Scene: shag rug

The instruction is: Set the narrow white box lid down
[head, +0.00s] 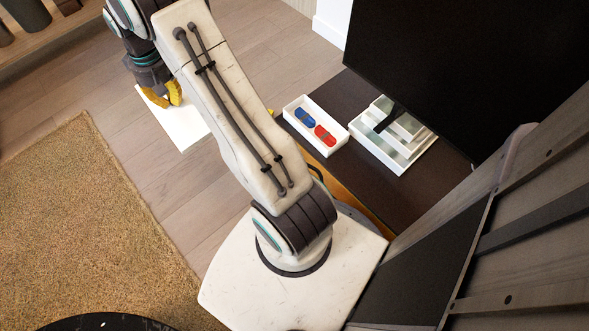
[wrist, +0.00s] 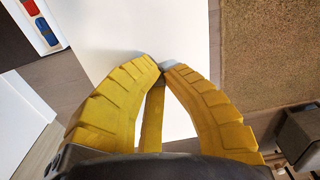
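The narrow white box lid (head: 185,124) is a flat white panel out over the wood floor, at the upper left of the head view. It also fills the middle of the wrist view (wrist: 125,35). My gripper (head: 173,98) has yellow fingers with their tips together at the lid; in the wrist view the tips (wrist: 162,67) appear shut on it. The exact grip point is hidden. An open narrow white box (head: 332,147) stands on a dark low cabinet (head: 385,186), with a blue and a red item inside.
White stacked trays (head: 360,158) stand right of the box, in front of a large black screen (head: 470,70). A tan shag rug (head: 80,220) covers the lower left. A wooden shelf (head: 50,50) is at the upper left. Wood floor (head: 185,215) lies clear between rug and cabinet.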

